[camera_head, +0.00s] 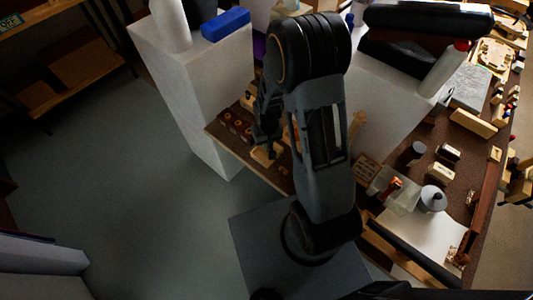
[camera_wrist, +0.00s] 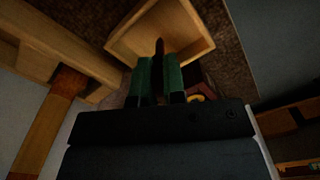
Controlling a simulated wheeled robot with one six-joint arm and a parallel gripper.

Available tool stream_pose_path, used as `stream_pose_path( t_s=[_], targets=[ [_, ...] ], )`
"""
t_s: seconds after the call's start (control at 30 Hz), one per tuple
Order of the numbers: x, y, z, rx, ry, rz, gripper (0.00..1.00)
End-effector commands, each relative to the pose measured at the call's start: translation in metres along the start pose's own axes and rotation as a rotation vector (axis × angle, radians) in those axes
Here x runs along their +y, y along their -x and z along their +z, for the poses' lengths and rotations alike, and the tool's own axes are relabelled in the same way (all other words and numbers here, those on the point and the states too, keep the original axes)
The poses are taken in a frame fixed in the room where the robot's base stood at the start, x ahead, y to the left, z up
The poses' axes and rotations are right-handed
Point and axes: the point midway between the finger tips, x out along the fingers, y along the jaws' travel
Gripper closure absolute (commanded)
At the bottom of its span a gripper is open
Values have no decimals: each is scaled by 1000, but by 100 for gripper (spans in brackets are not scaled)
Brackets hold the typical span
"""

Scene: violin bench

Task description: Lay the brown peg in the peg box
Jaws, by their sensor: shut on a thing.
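In the wrist view, my gripper (camera_wrist: 160,75) has two green-padded fingers close together, shut on the dark brown peg (camera_wrist: 159,46). The peg's end shows beyond the fingertips, in front of the open inside of the light wooden peg box (camera_wrist: 200,22). I cannot tell whether the peg touches the box floor. In the head view, my gripper (camera_head: 267,150) points down at the box (camera_head: 262,158) on a brown board; my arm hides much of this spot, and the peg cannot be made out there.
In the head view, a row of dark red-brown pieces (camera_head: 234,124) lies left of the box on the board. A blue block (camera_head: 225,24) sits on a white stand. The bench at right holds a grey lidded pot (camera_head: 432,198) and a clear container (camera_head: 396,192).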

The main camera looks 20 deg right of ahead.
Motion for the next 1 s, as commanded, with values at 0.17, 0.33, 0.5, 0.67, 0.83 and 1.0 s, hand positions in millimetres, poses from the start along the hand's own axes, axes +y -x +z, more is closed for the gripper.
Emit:
stream_pose_path(
  t_s=[0.17, 0.33, 0.5, 0.67, 0.83, 1.0],
  targets=[
    [0, -4, 0, 0, 0, 0, 100],
    [0, -6, 0, 0, 0, 0, 100],
    [0, -9, 0, 0, 0, 0, 100],
    [0, -11, 0, 0, 0, 0, 100],
    [0, -10, 0, 0, 0, 0, 100],
    [0, -10, 0, 0, 0, 0, 76]
  ],
)
